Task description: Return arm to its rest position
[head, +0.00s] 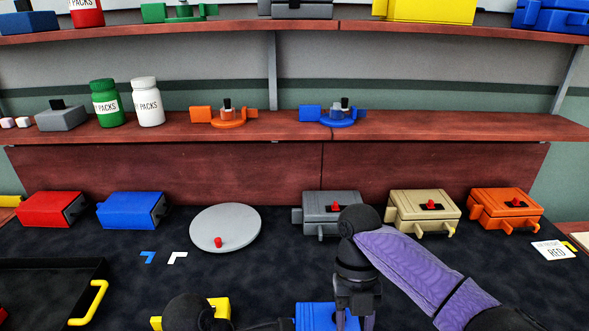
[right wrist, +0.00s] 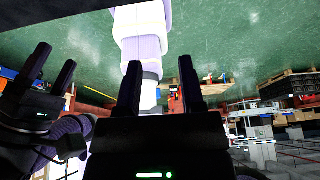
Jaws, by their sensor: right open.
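My right arm, in a purple sleeve (head: 410,268), comes in from the right in the head view. Its gripper (head: 355,318) points down over a blue box-like part (head: 315,318) at the bottom edge; I cannot tell whether it touches it. In the right wrist view the two fingers of my right gripper (right wrist: 160,85) stand apart with nothing between them. A black joint (head: 188,312) of my left arm shows at the bottom of the head view. My left gripper (right wrist: 48,80) shows at the left of the right wrist view, its fingers apart and empty.
A round grey plate (head: 225,222) lies in the middle. A black tray (head: 40,265) with a yellow handle is at left. Shelves (head: 290,127) hold bottles and parts.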

